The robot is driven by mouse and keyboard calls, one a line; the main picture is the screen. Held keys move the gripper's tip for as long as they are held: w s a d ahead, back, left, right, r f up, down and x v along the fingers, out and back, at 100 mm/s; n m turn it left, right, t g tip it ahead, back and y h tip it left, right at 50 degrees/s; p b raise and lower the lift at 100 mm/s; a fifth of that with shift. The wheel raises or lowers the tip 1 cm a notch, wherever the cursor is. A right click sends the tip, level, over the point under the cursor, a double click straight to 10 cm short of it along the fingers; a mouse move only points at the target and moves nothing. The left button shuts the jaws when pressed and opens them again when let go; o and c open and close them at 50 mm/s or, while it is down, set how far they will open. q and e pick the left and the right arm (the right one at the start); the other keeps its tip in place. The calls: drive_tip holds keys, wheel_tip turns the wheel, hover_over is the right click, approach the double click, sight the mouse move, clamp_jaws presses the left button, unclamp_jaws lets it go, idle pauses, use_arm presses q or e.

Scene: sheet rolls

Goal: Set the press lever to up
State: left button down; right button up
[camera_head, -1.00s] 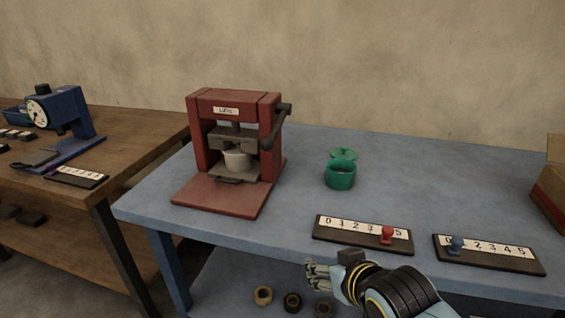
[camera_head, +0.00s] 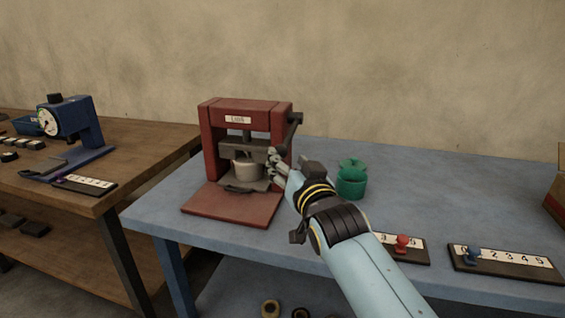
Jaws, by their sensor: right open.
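The red press (camera_head: 212,150) stands on the blue table, with a small label on its top beam. Its dark lever (camera_head: 293,124) is on the right side, slanting from a knob at the top right down toward the frame. A pale cup (camera_head: 246,170) sits inside the press under the grey plate. My right gripper (camera_head: 275,161) is open, with its fingers at the right front of the press, below the lever. I cannot tell whether it touches the press. It hides part of the right post. My left gripper is not in view.
A green pot (camera_head: 351,185) with its lid stands just right of my right gripper. Number strips with a red peg (camera_head: 402,243) and a blue peg (camera_head: 473,255) lie along the front edge. A box (camera_head: 556,195) is at the far right.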

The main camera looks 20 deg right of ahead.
sight(284, 158)
drive_tip(key=w, duration=0.1)
drive_tip(key=w+b, duration=0.1)
drive_tip(key=w, duration=0.1)
drive_tip(key=w+b, duration=0.1)
drive_tip(key=shift+w+f, duration=0.15)
drive_tip(key=shift+f, duration=0.1)
drive_tip(key=shift+w+r, duration=0.2)
drive_tip(key=shift+w, duration=0.25)
drive_tip(key=shift+c, duration=0.2)
drive_tip(key=shift+d, duration=0.15)
drive_tip(key=c, duration=0.7)
clamp_jaws()
drive_tip(key=shift+a, duration=0.2)
drive_tip(key=shift+w+r, duration=0.1)
